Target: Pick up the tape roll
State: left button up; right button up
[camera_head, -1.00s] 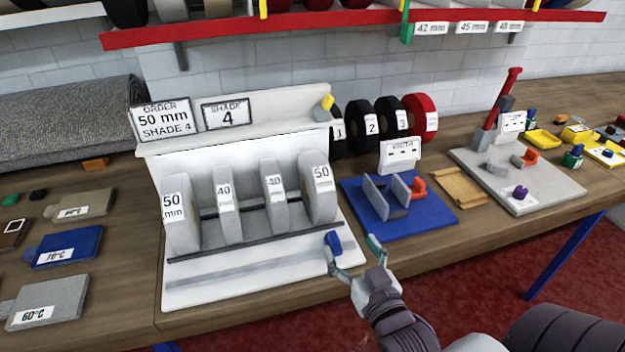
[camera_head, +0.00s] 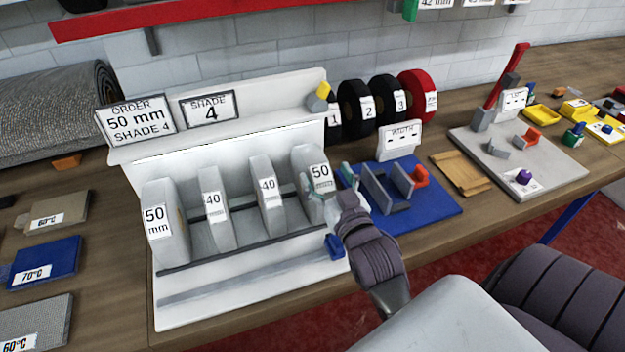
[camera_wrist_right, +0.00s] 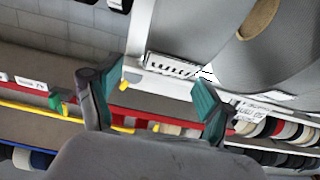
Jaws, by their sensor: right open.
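Several grey tape rolls stand upright in a white rack: a 50 mm roll (camera_head: 166,222) at the left end, a 40 roll (camera_head: 215,208), another 40 roll (camera_head: 266,196) and a 50 roll (camera_head: 311,160) at the right end. The order sign (camera_head: 135,118) reads 50 mm, shade 4. My right gripper (camera_head: 328,184) is open at the front right of the right-end 50 roll, its left finger overlapping that roll's lower edge in the picture. I cannot tell whether they touch. In the right wrist view the open fingers (camera_wrist_right: 147,90) hold nothing, with large grey rolls (camera_wrist_right: 198,30) close by. My left gripper is out of view.
A blue fixture board (camera_head: 430,207) stands right of the rack. Black and red rolls (camera_head: 415,92) stand behind it. A small blue piece (camera_head: 334,246) sits at the rack's front right. A red shelf edge (camera_head: 200,18) runs above.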

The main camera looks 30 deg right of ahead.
aim_at(315, 157)
jog(key=shift+w, duration=0.3)
jog(key=p+x, duration=0.2)
jog(key=x, duration=0.2)
jog(key=shift+w+a, duration=0.15)
jog(key=shift+w, duration=0.05)
jog(key=shift+w+f, duration=0.15)
jog(key=shift+w, duration=0.15)
jog(key=shift+c, duration=0.5)
jog(key=shift+s, duration=0.1)
jog(key=shift+c, duration=1.3)
grip_shut()
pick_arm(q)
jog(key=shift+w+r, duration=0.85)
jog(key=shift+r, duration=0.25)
